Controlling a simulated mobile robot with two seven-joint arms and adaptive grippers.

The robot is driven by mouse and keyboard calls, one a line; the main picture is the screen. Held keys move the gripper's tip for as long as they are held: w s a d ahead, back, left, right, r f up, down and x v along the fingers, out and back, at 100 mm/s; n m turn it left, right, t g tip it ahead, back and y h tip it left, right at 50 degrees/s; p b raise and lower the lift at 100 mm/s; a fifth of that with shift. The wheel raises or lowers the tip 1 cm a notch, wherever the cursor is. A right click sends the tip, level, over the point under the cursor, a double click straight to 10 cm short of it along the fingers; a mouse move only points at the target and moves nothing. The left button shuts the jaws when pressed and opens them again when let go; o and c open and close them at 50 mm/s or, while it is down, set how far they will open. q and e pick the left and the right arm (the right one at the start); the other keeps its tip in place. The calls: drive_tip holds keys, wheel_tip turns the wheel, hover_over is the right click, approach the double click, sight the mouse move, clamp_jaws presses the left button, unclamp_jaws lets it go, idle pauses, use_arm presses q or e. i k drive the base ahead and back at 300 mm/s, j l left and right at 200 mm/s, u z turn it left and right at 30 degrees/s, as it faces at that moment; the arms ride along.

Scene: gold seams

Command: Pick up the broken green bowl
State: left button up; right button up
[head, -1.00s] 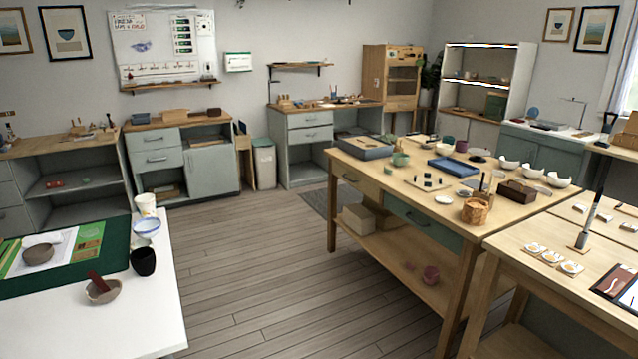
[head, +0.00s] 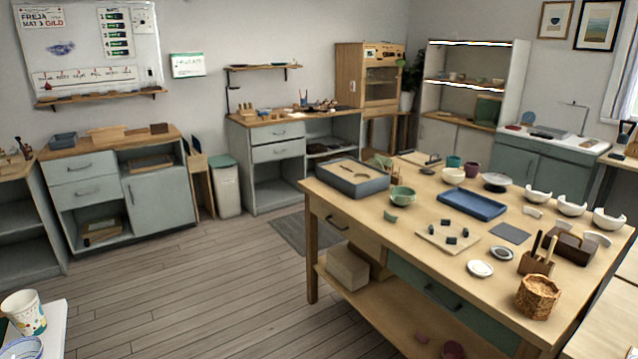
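A small green bowl (head: 403,198) stands on the wooden worktable (head: 447,189), near its left edge. A loose green shard (head: 390,216) lies on the tabletop just in front of it. The break in the bowl is too small to make out clearly. Neither of my grippers is in the head view.
A grey tray box (head: 352,183) sits left of the bowl, a blue tray (head: 472,204) to its right. A board with small dark pieces (head: 448,238) lies in front. Several white broken bowls (head: 571,206) stand at the right. The wooden floor (head: 200,290) left of the table is clear.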

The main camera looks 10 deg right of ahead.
sight(397, 193)
drive_tip(key=i+j+z, duration=0.1)
drive_tip(key=i+z, duration=0.3)
drive_tip(key=i+j+z, duration=0.65)
drive_tip(key=i+z, duration=0.2)
drive_tip(key=i+j+z, duration=0.4)
drive_tip(key=j, duration=0.15)
drive_tip(key=k+l, duration=0.05)
